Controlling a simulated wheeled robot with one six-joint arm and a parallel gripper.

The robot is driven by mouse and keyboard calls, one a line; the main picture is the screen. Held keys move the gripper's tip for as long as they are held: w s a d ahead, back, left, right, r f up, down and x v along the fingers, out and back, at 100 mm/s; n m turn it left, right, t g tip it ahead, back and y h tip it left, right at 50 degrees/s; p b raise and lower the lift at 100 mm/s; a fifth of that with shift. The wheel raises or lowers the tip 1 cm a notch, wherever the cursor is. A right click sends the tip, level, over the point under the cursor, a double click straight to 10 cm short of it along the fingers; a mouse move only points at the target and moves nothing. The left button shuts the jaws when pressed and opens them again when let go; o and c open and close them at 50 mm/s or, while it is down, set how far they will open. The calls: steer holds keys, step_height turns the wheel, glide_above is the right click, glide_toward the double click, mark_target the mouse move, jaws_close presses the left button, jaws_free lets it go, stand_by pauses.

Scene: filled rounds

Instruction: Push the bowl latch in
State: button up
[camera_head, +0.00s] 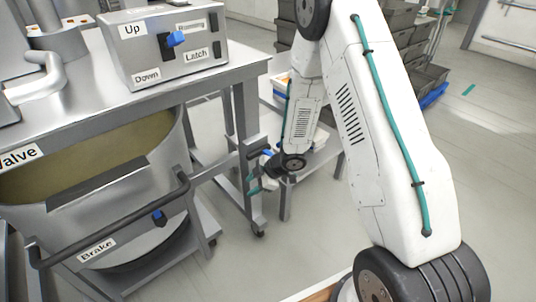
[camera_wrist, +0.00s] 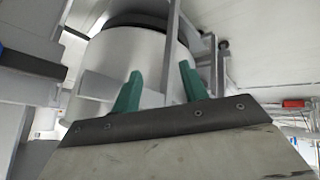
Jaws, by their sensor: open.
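A grey control box (camera_head: 165,45) stands on the steel bench top at the upper left of the head view. Its face carries labels reading Up, Down and Latch (camera_head: 196,54), a blue-tipped lever (camera_head: 175,39) and small dark parts at the right. The large steel bowl (camera_head: 150,200) is below the bench, with a dark handle rail in front. A pale, round, bowl-like body (camera_wrist: 125,60) shows in the wrist view. My gripper (camera_head: 254,182) is right of the bowl, beside the bench leg. Its teal fingers (camera_wrist: 160,88) are apart, with nothing seen between them. I cannot make out the bowl latch itself.
A blue-tipped part (camera_head: 158,216) sits by the Brake label on the bowl's carriage. A low side table (camera_head: 310,160) stands behind my gripper, with grey crates (camera_head: 425,75) farther back. Open floor (camera_head: 490,150) lies to the right.

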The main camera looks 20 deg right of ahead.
steer(key=d+f+m+t+y, duration=0.1)
steer(key=d+f+m+t, duration=0.3)
steer(key=d+f+m, duration=0.15)
steer(key=m+t+h, duration=0.2)
steer(key=m+t, duration=0.5)
steer(key=t, duration=0.2)
glide_toward(269, 153)
steer(key=w, duration=0.3)
steer(key=x, duration=0.7)
steer(key=shift+a, duration=0.35)
